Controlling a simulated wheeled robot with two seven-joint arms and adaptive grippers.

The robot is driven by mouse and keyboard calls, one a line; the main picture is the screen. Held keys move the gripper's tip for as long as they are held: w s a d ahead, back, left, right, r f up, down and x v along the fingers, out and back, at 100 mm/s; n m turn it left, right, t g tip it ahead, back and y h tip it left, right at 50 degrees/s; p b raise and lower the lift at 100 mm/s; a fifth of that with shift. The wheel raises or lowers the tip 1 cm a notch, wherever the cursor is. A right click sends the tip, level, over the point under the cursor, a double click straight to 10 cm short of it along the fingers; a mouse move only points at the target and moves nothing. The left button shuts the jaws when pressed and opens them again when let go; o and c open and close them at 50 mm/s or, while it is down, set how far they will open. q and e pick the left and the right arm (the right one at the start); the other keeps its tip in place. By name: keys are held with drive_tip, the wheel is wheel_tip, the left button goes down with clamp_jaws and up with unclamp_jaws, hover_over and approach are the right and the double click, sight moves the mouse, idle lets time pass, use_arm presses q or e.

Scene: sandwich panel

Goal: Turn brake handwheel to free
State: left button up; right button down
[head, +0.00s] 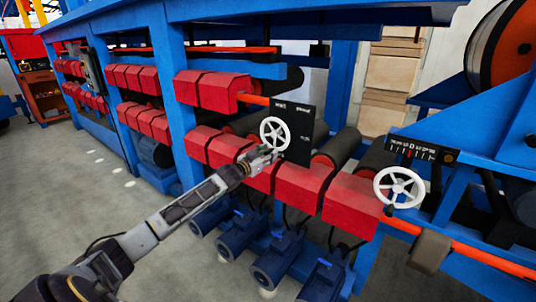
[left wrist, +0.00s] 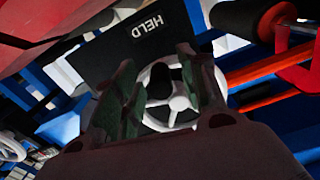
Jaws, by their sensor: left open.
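A white spoked handwheel (head: 275,133) is mounted on a black plate (head: 304,132) on the machine in the head view. The plate has small white labels along its top. In the left wrist view the plate (left wrist: 100,62) shows the word "HELD", upside down. My left gripper (head: 272,154) is at the wheel's lower edge in the head view. In the left wrist view its two fingers are apart, and the wheel (left wrist: 177,103) shows between and beyond them. I cannot tell whether a finger touches the rim. My right gripper is not in view.
A second white handwheel (head: 399,187) sits at the right below a scale plate (head: 422,150). Red roller housings (head: 300,188) lie below and beside my left gripper. Blue motors (head: 278,258) stand beneath. A blue frame post (head: 172,100) rises left. Grey floor is clear at left.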

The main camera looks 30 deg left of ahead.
use_arm(q)
drive_tip(key=shift+w, duration=0.25)
clamp_jaws()
idle(0.3)
